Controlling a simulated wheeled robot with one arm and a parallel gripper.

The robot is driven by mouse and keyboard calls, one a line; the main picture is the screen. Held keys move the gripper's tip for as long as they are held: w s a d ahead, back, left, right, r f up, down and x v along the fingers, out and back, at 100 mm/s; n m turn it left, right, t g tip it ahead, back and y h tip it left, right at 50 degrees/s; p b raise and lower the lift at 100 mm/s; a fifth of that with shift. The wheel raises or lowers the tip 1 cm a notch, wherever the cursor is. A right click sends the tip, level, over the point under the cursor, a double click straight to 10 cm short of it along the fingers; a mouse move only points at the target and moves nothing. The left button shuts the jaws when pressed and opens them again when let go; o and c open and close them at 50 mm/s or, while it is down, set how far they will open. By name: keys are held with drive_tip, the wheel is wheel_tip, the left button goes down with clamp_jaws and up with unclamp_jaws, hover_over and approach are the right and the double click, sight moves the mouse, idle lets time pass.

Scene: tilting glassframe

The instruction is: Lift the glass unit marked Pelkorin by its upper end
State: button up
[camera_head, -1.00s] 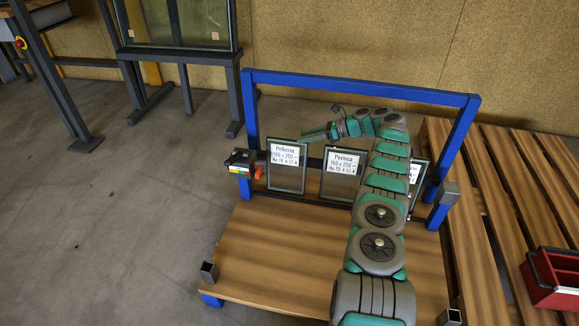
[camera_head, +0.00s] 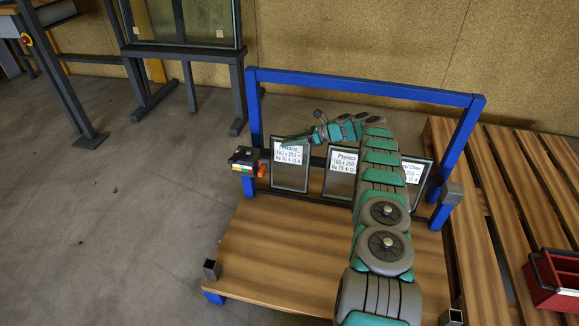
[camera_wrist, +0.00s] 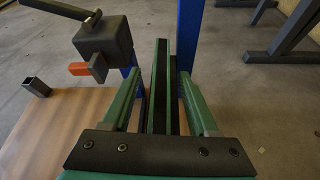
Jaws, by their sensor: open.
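The Pelkorin glass unit (camera_head: 290,179) is a dark-edged pane with a white label, leaning upright at the left of the blue frame. My gripper (camera_head: 298,138) is at its upper end and hides the top of the label. In the wrist view my gripper (camera_wrist: 160,80) has its two green fingers apart. A narrow green and black edge, seemingly the glass unit's upper edge (camera_wrist: 160,60), runs between them, with a gap visible on each side. A second unit (camera_head: 339,186), labelled something like Pavinca, stands to the right; a third (camera_head: 417,190) is partly behind my arm.
The blue frame (camera_head: 360,87) rises behind the units on a wooden base (camera_head: 270,250). A dark clamp with an orange part (camera_head: 246,160) sits close left of the Pelkorin unit. A slatted pallet (camera_head: 485,210) and red crate (camera_head: 550,278) are at right.

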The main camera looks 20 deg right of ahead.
clamp_jaws()
idle(0.3)
idle(1.1)
